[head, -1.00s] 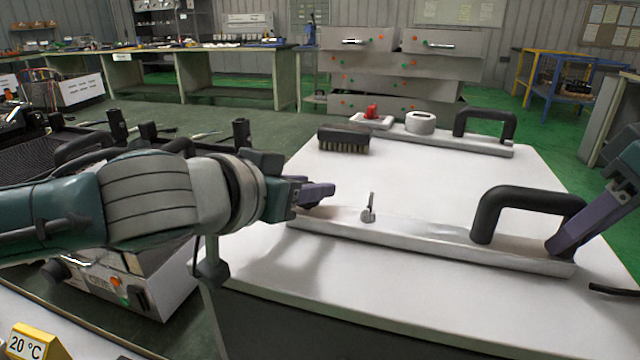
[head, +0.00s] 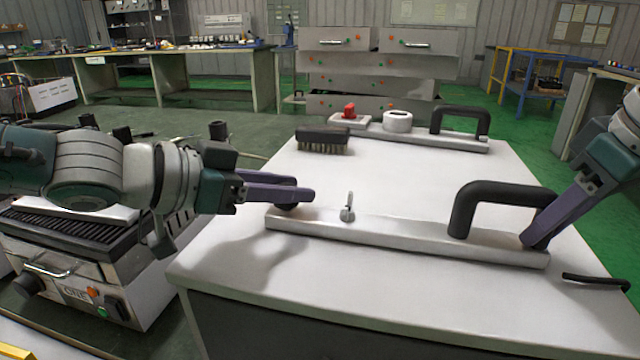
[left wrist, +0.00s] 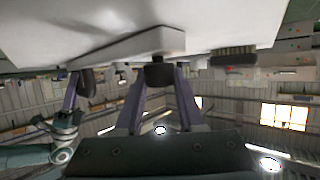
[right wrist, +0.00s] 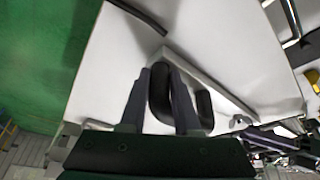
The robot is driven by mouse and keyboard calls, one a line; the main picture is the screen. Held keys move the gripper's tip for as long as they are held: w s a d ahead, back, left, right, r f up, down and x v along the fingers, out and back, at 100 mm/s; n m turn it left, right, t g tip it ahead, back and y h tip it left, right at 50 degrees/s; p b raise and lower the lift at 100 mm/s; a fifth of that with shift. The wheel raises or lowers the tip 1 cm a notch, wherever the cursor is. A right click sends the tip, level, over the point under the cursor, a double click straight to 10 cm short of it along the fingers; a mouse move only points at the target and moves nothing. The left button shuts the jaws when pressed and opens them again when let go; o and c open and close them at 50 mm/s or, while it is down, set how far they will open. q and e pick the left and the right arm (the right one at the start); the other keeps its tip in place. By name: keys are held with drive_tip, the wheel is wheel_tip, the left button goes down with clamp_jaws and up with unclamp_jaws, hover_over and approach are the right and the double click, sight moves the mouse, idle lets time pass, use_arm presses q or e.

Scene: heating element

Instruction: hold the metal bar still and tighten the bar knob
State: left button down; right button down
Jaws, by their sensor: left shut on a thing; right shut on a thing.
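The long silver metal bar (head: 400,235) lies near the front of the white table, with a black arched handle (head: 505,188) at its right part. A small grey lever (head: 348,208) stands on the bar. My left gripper (head: 300,195) is at the bar's left end, shut on a black knob there. The left wrist view shows the knob (left wrist: 158,75) between both fingers, against the bar's end (left wrist: 165,42). My right gripper (head: 530,242) is shut on the handle's right leg; the right wrist view shows the handle (right wrist: 158,95) between its fingers.
A second bar (head: 440,140) with a handle, white cylinder (head: 397,121) and red knob (head: 349,110) lies at the table's back. A brush (head: 322,140) lies left of it. A thin black rod (head: 596,282) lies at the right edge. A grill (head: 90,280) stands at the left.

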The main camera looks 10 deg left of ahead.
use_arm(q)
drive_tip(key=shift+s+d, duration=0.1)
drive_tip(key=shift+d, duration=0.05)
use_arm(e)
drive_tip(key=shift+a, duration=0.2)
use_arm(q)
drive_tip(key=c, duration=0.8)
unclamp_jaws()
drive_tip(key=o, duration=0.3)
use_arm(e)
drive_tip(key=shift+d, duration=0.1)
use_arm(q)
drive_tip(key=shift+a, duration=0.2)
drive_tip(key=v, duration=1.2)
drive_tip(key=shift+a, duration=0.1)
use_arm(e)
drive_tip(key=c, duration=0.6)
unclamp_jaws()
drive_tip(key=shift+o, duration=0.2)
